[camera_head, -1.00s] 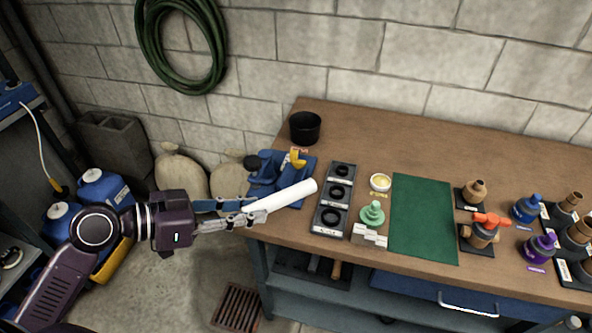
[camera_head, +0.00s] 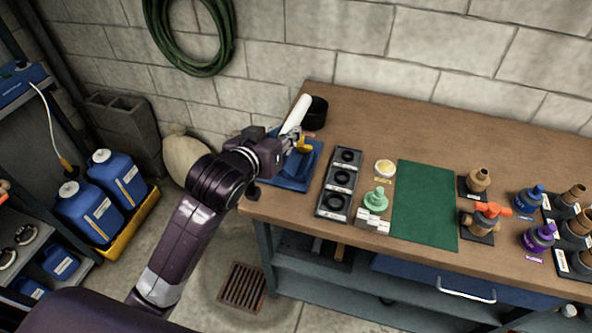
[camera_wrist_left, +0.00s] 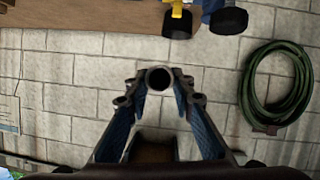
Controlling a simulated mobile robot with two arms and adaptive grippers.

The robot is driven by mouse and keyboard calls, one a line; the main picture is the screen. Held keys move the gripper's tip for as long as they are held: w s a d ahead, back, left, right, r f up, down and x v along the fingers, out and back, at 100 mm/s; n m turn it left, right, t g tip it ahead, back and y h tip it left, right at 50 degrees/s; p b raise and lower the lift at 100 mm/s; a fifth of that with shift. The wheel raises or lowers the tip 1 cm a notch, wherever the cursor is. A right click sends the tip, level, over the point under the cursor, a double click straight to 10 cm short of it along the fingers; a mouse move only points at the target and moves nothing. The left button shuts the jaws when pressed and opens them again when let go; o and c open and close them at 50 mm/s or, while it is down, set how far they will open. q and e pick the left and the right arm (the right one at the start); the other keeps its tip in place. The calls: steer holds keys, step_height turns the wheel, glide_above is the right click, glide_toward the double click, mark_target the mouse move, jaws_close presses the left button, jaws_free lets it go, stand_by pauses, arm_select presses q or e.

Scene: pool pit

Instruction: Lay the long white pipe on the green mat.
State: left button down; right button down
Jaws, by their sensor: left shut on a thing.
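The long white pipe (camera_head: 296,114) is held by my left gripper (camera_head: 291,138) above the left end of the workbench. In the head view it tilts up to the right, just left of the black cup. In the left wrist view the pipe (camera_wrist_left: 159,78) shows end-on, its dark round opening between the fingertips of my left gripper (camera_wrist_left: 158,82). The green mat (camera_head: 425,205) lies flat and bare on the bench, well to the right of the pipe. My right gripper is not in view.
A black cup (camera_head: 316,113) stands behind the pipe. A blue tray (camera_head: 296,179) lies below the gripper, and a black tray of rings (camera_head: 333,202) stands right of it. A green knobbed piece (camera_head: 376,200) and yellow dish (camera_head: 385,169) stand left of the mat; several fittings stand right.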

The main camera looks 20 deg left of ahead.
arm_select(q)
steer(key=shift+w+r, duration=0.2)
steer(key=shift+r, duration=0.35)
step_height(320, 180, down, 16)
steer(key=shift+p, duration=0.3)
step_height(320, 180, down, 3)
steer(key=shift+r, duration=0.2)
steer(key=shift+f+p, duration=0.5)
steer(key=shift+f, duration=0.2)
steer(key=c, duration=1.7)
jaws_free()
